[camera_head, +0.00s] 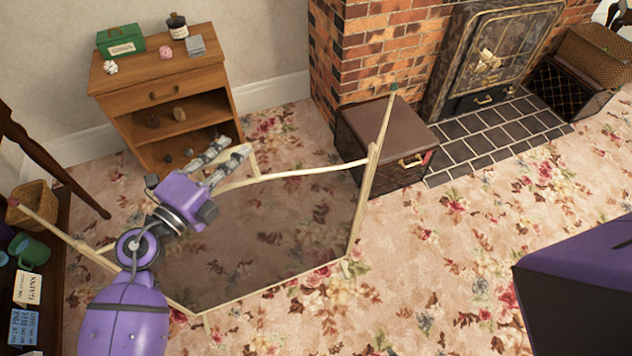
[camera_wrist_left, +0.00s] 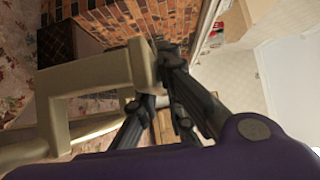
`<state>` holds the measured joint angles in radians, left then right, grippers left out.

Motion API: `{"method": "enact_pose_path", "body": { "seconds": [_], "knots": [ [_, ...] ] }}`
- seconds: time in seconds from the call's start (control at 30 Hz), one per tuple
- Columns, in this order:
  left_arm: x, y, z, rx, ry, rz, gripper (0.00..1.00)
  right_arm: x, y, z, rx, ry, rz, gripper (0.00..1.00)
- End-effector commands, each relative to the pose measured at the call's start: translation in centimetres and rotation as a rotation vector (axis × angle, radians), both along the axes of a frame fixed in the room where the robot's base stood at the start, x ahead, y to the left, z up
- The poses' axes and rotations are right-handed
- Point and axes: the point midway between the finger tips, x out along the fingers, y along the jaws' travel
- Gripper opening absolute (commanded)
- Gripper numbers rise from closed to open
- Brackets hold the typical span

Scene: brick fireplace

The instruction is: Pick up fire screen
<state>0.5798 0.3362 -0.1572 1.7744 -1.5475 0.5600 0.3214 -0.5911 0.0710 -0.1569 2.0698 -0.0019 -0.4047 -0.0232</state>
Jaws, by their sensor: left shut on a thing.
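The fire screen is a pale wooden frame with a see-through dark panel (camera_head: 270,225). It stands on the floral carpet in the middle of the head view, with a tall post at its right and another at its left. My left gripper (camera_head: 240,155) is at the screen's top edge, shut on its pale handle. In the left wrist view the handle (camera_wrist_left: 90,78) shows large and close, with its end between the fingers (camera_wrist_left: 160,75). My left arm hides part of the screen's left side. My right gripper is not in view.
A wooden cabinet (camera_head: 160,85) stands behind the screen. A brown box (camera_head: 385,135) is close to the screen's right post. The brick fireplace (camera_head: 365,45) with its tiled hearth (camera_head: 500,135) is at the back right. A dark shelf with a green mug (camera_head: 30,250) is at left.

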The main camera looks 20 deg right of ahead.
Motion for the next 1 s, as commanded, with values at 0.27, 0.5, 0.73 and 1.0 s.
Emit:
{"method": "enact_pose_path", "body": {
  "seconds": [0.27,0.5,0.73,1.0],
  "knots": [
    [0.1,0.0,0.5,-0.002,-0.010,0.000,0.00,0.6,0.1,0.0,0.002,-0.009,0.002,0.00],
    [0.1,0.0,1.3,0.000,-0.014,0.000,0.00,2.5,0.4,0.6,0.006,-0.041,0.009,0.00],
    [0.1,-0.1,3.6,-0.003,-0.015,0.000,0.00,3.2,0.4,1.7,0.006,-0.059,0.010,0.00],
    [-1.9,-0.5,6.5,-0.004,-0.014,-0.001,0.00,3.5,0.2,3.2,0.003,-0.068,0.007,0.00]
  ]
}}
